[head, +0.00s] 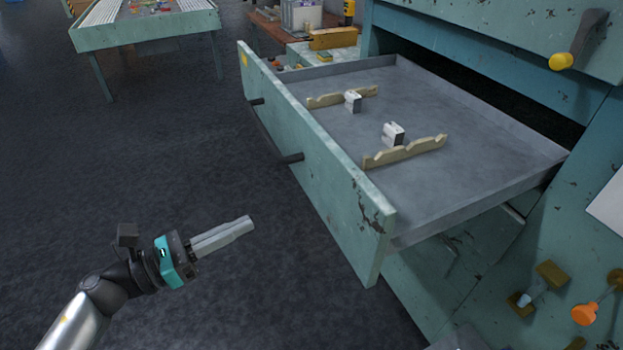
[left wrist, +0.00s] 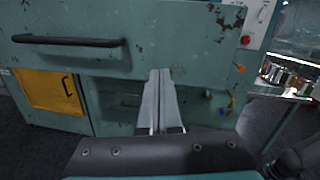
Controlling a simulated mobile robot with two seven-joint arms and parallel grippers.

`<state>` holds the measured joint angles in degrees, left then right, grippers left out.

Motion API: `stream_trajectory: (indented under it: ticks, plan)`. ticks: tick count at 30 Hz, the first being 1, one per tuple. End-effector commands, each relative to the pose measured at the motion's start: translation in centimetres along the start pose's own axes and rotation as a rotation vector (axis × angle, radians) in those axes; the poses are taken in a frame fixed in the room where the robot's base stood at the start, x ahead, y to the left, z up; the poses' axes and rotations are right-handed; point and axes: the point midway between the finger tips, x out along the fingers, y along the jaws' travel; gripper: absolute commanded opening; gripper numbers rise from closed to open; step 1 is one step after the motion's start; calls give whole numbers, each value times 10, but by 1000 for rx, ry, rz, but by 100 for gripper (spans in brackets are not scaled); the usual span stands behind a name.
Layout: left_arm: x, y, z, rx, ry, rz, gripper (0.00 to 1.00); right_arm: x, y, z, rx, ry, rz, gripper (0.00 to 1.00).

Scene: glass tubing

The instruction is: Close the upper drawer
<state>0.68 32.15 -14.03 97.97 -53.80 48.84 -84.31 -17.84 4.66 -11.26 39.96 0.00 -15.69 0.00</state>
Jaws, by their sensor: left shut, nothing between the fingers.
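The upper drawer (head: 460,190) is pulled far out of the green cabinet (head: 500,60) in the head view. Its worn green front panel (head: 330,180) faces the lower left and carries a black bar handle (head: 272,135). The handle also shows at the upper left of the left wrist view (left wrist: 68,41). My left gripper (head: 250,222) is shut and empty. In the head view it appears to the left of the panel's near end, apart from it, pointing toward it. My right gripper is not in view.
Two notched wooden rests (head: 405,151) and two small pale blocks (head: 393,134) are in the drawer. An orange-handled tool (head: 585,313) is at the cabinet's lower right. A workbench (head: 145,25) stands at the back left. Dark floor is clear left of the drawer.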

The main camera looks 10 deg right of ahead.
Motion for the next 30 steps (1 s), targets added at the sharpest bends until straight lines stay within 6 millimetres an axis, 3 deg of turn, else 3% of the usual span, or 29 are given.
stream_trajectory:
  ticks: [1, 6, 10, 24, 30]
  plan:
    - [-1, -6, 8, 56, 30, -41, 0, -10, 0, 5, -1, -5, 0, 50]
    - [-3, -16, 8, 149, 75, -117, 0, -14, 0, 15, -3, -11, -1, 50]
    - [7, -19, 6, 154, 76, -124, 0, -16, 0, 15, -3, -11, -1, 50]
    - [101, -30, 0, 150, 72, -122, 0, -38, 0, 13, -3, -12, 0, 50]
    - [126, -32, -3, 151, 74, -120, 0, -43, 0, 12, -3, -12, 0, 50]
